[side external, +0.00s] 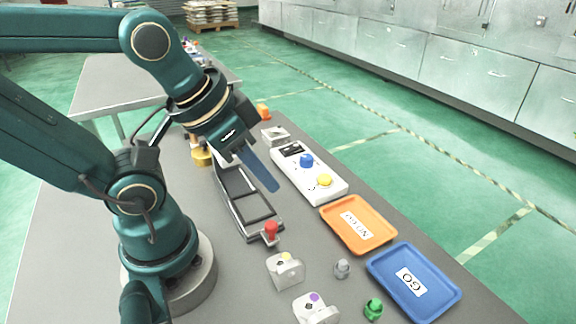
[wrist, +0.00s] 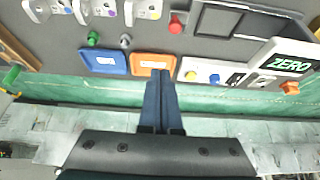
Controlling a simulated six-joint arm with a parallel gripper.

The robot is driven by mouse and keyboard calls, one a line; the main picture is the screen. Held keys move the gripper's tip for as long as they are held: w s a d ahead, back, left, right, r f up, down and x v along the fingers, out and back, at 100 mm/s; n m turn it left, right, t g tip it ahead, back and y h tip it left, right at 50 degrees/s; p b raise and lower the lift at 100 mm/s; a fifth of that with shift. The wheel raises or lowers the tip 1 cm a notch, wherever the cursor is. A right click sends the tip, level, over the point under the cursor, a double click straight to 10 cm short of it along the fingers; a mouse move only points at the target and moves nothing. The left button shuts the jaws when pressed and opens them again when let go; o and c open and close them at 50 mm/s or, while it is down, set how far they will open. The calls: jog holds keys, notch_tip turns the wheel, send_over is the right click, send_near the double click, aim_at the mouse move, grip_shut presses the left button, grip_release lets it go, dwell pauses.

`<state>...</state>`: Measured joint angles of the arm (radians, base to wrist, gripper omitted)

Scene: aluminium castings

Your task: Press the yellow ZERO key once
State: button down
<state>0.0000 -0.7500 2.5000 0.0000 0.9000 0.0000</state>
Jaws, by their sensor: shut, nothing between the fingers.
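The yellow key (side external: 324,180) is a round button on the near end of a white console (side external: 336,192). A larger blue button (side external: 306,160) and a small dark display sit farther along the console. In the wrist view the yellow key (wrist: 190,76) and blue button (wrist: 214,79) lie right of my fingers. My gripper (side external: 274,187) has its blue fingers together, empty, pointing down beside the console's left side in the side view. The fingertips look apart from the key; their exact height is unclear. In the wrist view my gripper (wrist: 160,76) overlaps the orange tray's edge.
Castings (side external: 285,270) stand nearer the front.

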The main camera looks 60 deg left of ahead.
dwell(0.6)
jog(key=w+a+r+m+t+y, duration=0.2)
jog(key=w+a+r+m+t, duration=0.15)
jog(key=w+r+m, duration=0.3)
jog(key=w+a+r+m+t+y, duration=0.1)
jog(key=w+a+r+m+t, duration=0.2)
jog(key=w+r+m+t, duration=0.3)
jog(key=m+g+h, duration=0.6)
jog(key=m, duration=1.2)
send_over(319, 178)
notch_tip(319, 178, down, 14)
jog(key=shift+r, duration=0.15)
jog(key=shift+f, duration=4.4)
